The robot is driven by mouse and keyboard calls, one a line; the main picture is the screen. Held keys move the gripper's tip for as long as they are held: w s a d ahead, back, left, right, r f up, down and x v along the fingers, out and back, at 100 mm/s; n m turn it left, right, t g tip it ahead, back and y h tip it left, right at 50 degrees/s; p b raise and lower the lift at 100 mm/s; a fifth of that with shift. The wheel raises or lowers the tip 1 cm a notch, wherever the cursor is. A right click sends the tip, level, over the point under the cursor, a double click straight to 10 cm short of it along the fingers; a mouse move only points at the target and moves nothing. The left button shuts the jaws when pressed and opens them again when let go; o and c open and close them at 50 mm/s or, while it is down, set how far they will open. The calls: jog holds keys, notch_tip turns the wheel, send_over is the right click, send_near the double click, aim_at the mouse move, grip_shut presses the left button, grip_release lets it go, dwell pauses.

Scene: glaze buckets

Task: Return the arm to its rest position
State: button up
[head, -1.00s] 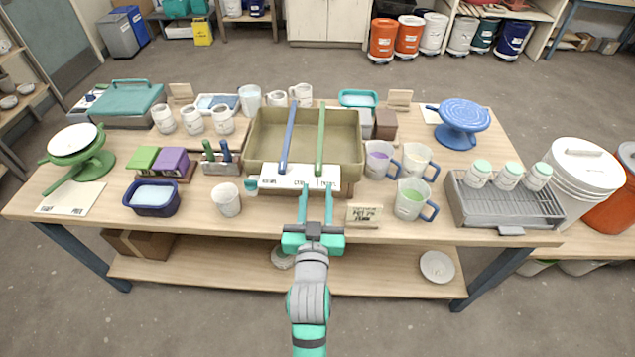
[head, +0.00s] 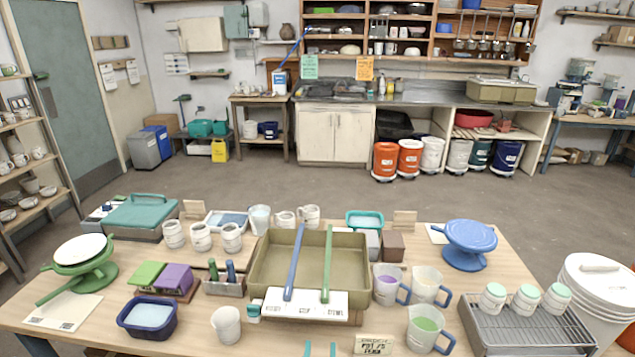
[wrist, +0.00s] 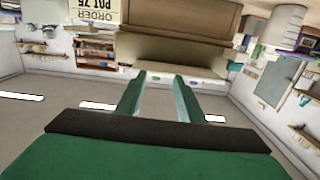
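My gripper (head: 320,349) shows only as two teal fingertips at the bottom edge of the head view, just in front of the table's near side. In the wrist view my gripper (wrist: 160,95) has its two green fingers apart with nothing between them. The rest of my arm is out of the head view. The work table (head: 75,310) is in front of me, with an olive basin (head: 270,280) near its middle. An order sign (head: 375,346) stands to the right of my fingertips; it appears upside down in the wrist view (wrist: 95,12).
A blue stick (head: 293,265) and a green stick (head: 327,265) lean across the basin. Mugs with blue handles, including one with green glaze (head: 424,338), stand to the right. A grey rack (head: 485,330) holds several white jars. Open floor lies beyond the table.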

jog(key=s+a+f+g, duration=0.1)
jog(key=s+f, duration=0.4)
jog(key=s, duration=0.4)
jog(key=s+f, duration=0.5)
jog(key=s, duration=0.4)
jog(key=s+g+y, duration=0.1)
jog(key=s, duration=1.4)
jog(key=shift+s+d+f+n, duration=0.2)
jog(key=shift+s+n, duration=0.1)
jog(key=shift+n, duration=0.1)
